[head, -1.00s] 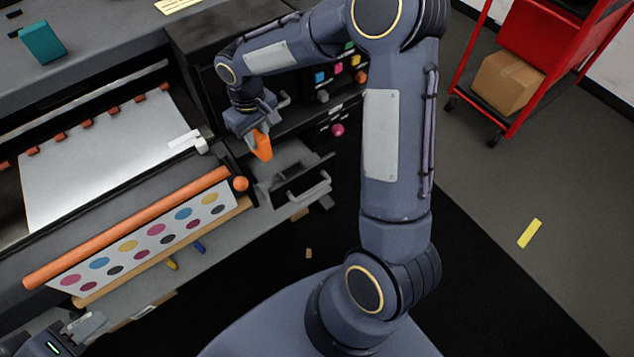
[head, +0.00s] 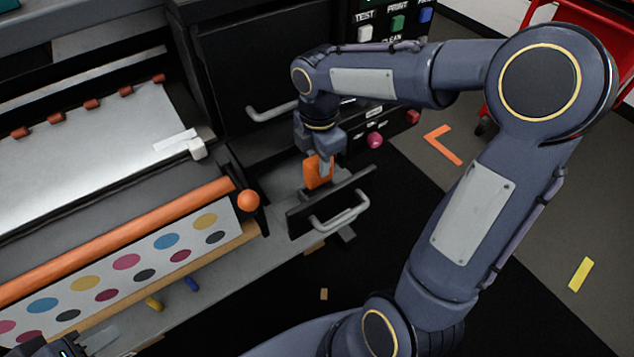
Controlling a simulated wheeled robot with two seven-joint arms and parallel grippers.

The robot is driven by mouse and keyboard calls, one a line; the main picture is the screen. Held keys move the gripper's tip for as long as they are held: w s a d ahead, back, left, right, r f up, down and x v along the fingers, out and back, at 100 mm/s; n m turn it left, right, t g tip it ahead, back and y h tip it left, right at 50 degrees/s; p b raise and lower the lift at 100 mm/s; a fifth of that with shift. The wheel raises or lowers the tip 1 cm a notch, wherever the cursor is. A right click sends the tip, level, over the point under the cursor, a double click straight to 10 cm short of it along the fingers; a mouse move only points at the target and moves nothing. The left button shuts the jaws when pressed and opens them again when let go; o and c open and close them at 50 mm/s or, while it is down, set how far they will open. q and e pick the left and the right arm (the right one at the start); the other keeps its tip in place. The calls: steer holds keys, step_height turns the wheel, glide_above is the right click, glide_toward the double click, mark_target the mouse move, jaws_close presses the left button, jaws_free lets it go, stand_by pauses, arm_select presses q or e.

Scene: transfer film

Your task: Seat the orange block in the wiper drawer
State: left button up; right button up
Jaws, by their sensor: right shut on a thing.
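The orange block (head: 315,174) is held upright in my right gripper (head: 320,168), which is shut on it and points down. The block is over or at the open wiper drawer (head: 295,216); I cannot tell whether its lower end touches the drawer floor. The drawer is pulled out, with a dark front and a grey handle (head: 342,212) towards me. The gripper and block hide part of the drawer's inside. My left gripper (head: 85,345) shows only in part at the bottom left corner, and its fingers are not clear.
Left of the drawer is the printer's orange roller (head: 120,243) with a round end knob (head: 248,201) and a dotted print. A closed door handle (head: 270,112) sits above the drawer. A magenta knob (head: 375,140) is to its right.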

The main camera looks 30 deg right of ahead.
mark_target(319, 178)
step_height(319, 178, down, 6)
steer(key=shift+r+b, duration=0.15)
steer(key=shift+b, duration=0.4)
steer(key=shift+f, duration=0.2)
steer(key=o, duration=1)
